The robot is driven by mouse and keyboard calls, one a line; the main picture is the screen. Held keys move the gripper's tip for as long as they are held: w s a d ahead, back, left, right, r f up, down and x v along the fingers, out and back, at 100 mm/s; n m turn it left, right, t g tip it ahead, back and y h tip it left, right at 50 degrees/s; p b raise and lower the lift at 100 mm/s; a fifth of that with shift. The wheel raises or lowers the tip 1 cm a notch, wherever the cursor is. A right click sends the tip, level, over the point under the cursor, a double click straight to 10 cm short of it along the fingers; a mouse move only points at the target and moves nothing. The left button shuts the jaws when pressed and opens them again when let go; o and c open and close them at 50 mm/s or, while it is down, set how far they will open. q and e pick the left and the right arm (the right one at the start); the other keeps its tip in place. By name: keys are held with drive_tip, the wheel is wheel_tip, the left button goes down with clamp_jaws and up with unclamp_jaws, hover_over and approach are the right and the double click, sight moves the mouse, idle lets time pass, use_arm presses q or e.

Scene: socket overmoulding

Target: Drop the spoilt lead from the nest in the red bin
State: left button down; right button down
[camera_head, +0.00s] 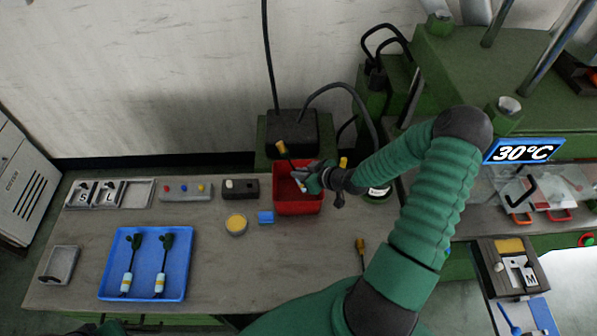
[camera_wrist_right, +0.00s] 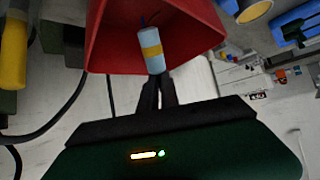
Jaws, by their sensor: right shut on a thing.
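The red bin (camera_head: 312,205) stands at the back middle of the bench, and its inner wall fills the top of the right wrist view (camera_wrist_right: 200,32). My right gripper (camera_head: 308,182) is over the bin's opening. In the right wrist view its fingers (camera_wrist_right: 154,88) are shut on the lead, whose pale sleeve (camera_wrist_right: 149,40) with a yellow band shows against the red wall. In the head view a thin dark piece with a yellow-orange end (camera_head: 282,147) slants up from the gripper. My left gripper is not in view.
A blue tray (camera_head: 190,281) with two leads lies at the left front. A yellow round tub (camera_head: 236,224) and a small blue block (camera_head: 266,217) sit left of the bin. The green press (camera_head: 490,85) stands at the right. The middle front bench is mostly clear.

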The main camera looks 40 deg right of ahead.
drive_tip(key=shift+w+d+f, duration=0.1)
drive_tip(key=shift+d+f, duration=0.1)
drive_tip(key=shift+f, duration=0.45)
drive_tip(key=shift+w+d+f, duration=0.1)
drive_tip(key=shift+d+f, duration=0.2)
drive_tip(key=shift+d, duration=0.05)
drive_tip(key=shift+a+r, duration=0.15)
drive_tip(key=c, duration=1.5)
unclamp_jaws()
drive_tip(key=shift+a+r, duration=0.15)
drive_tip(key=shift+a, duration=0.25)
drive_tip(key=shift+d, duration=0.4)
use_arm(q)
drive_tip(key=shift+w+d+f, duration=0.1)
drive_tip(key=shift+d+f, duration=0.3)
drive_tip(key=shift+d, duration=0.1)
use_arm(e)
drive_tip(key=shift+a, duration=0.1)
